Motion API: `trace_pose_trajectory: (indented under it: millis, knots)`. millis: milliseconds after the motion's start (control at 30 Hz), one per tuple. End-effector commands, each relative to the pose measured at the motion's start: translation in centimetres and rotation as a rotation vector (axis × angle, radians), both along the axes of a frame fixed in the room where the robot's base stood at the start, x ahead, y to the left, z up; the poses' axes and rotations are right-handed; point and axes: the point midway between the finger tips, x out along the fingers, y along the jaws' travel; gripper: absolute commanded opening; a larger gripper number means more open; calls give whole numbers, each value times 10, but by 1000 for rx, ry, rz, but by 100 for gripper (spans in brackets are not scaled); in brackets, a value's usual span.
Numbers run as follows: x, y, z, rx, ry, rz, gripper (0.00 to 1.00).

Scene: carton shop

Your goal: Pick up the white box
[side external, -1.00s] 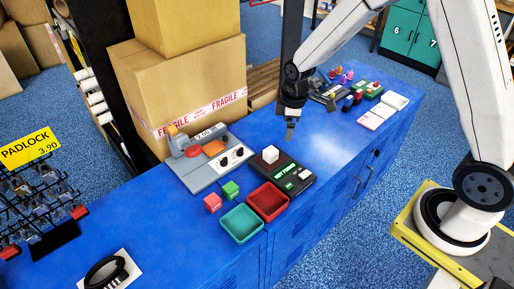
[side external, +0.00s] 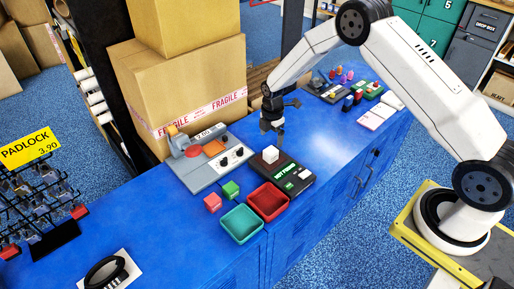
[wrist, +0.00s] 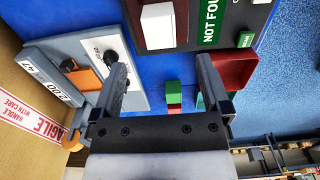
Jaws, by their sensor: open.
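The white box (side external: 270,154) is a small cube sitting on the black device with a green "NOT FOUND" display (side external: 292,172), on the blue counter in the side view. The white box also shows in the wrist view (wrist: 158,25), near the top edge, beyond the fingertips. My gripper (side external: 272,130) is above and just behind the box, pointing down, apart from it. In the wrist view my gripper (wrist: 160,62) has its two fingers spread with nothing between them.
A grey scale (side external: 208,165) stands left of the device. Red (side external: 213,202) and green (side external: 231,189) cubes lie in front, near a red tray (side external: 267,201) and a teal tray (side external: 241,223). A large carton (side external: 180,90) stands behind.

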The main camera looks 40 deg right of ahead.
Motion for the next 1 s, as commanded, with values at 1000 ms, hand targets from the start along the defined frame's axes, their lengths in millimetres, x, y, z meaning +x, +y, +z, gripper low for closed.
trace_pose_trajectory:
  millis: [1000]
  knots:
    - [0, -1, -59, 0, 1, -3, 97]
